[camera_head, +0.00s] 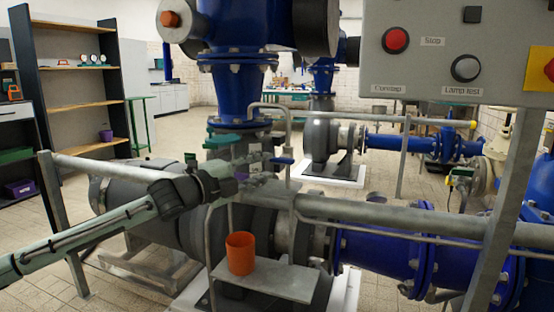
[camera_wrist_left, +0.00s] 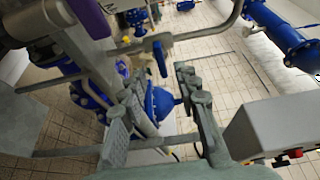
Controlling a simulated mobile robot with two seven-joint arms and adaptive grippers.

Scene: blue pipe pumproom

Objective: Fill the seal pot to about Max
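My left gripper (camera_head: 262,170) reaches in from the left to the thin pipework at the pump. Its two fingers are spread with nothing between their pads in the left wrist view (camera_wrist_left: 160,100). A blue valve lever (camera_head: 284,160) is just beyond the fingertips; it also shows in the wrist view (camera_wrist_left: 160,58), apart from both fingers. An orange cup (camera_head: 240,254) stands upright on a small grey shelf (camera_head: 285,283) below the gripper. I cannot make out which part is the seal pot, nor a Max mark or liquid level. My right gripper is not in view.
A grey rail (camera_head: 400,216) crosses in front of the pump. A control box (camera_head: 440,50) with red and grey buttons hangs at upper right. Large blue pipes (camera_head: 380,235) run right. Shelving (camera_head: 80,105) stands far left; tiled floor lies between.

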